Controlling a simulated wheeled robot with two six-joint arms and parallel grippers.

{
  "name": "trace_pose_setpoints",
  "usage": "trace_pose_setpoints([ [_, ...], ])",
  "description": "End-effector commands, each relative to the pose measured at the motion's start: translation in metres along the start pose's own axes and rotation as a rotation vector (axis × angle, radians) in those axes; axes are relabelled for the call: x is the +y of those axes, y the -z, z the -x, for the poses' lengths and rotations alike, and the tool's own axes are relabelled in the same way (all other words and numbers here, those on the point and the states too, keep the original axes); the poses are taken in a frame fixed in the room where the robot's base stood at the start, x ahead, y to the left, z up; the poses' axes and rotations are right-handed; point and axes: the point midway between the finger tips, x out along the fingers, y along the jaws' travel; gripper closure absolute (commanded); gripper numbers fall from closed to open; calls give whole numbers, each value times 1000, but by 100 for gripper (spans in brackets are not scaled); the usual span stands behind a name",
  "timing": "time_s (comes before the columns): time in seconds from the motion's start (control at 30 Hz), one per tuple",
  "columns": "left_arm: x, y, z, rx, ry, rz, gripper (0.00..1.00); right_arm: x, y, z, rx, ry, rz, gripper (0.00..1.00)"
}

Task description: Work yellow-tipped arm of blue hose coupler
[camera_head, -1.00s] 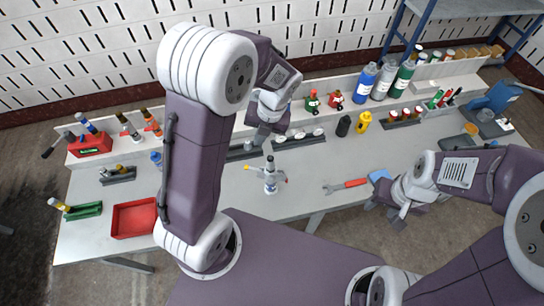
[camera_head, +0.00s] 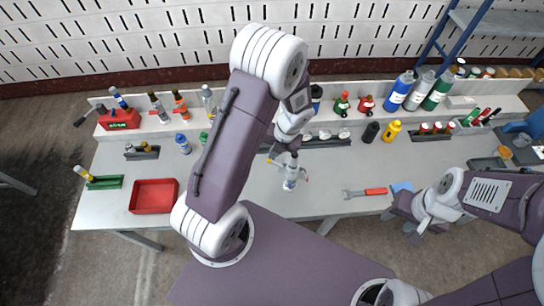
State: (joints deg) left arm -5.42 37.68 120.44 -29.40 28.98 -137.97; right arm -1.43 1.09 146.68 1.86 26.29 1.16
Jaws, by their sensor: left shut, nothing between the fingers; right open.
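The hose coupler (camera_head: 290,176) stands upright on the grey table near its front edge, in the middle of the head view. It is pale grey with a little blue, with small arms at its upper part. A yellow tip (camera_head: 270,161) shows on its left side, and a reddish tip (camera_head: 306,178) on its right. My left gripper (camera_head: 284,146) is shut and empty, just above and behind the coupler's top in the picture; I cannot tell whether it touches. My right gripper (camera_head: 412,232) is open and empty at the right front, away from the coupler.
A wrench with a red handle (camera_head: 375,191) and a blue pad (camera_head: 402,187) lie right of the coupler. A red tray (camera_head: 154,196) sits at the left. Several bottles and racks line the back. My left arm hides part of the table left of the coupler.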

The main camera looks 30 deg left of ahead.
Motion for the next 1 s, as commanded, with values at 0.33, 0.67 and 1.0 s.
trace_pose_setpoints([
  [0.33, 0, 0, -25, 0, 1, 1, 100, 0, 0, -4, 0, 0, 0, 54],
  [0.67, 1, 0, -23, 1, 7, 0, 100, 0, 0, 0, 0, 0, 0, 54],
  [1.0, 8, 1, -24, 5, 121, 1, 100, -1, 6, 56, 0, 0, 0, 54],
])
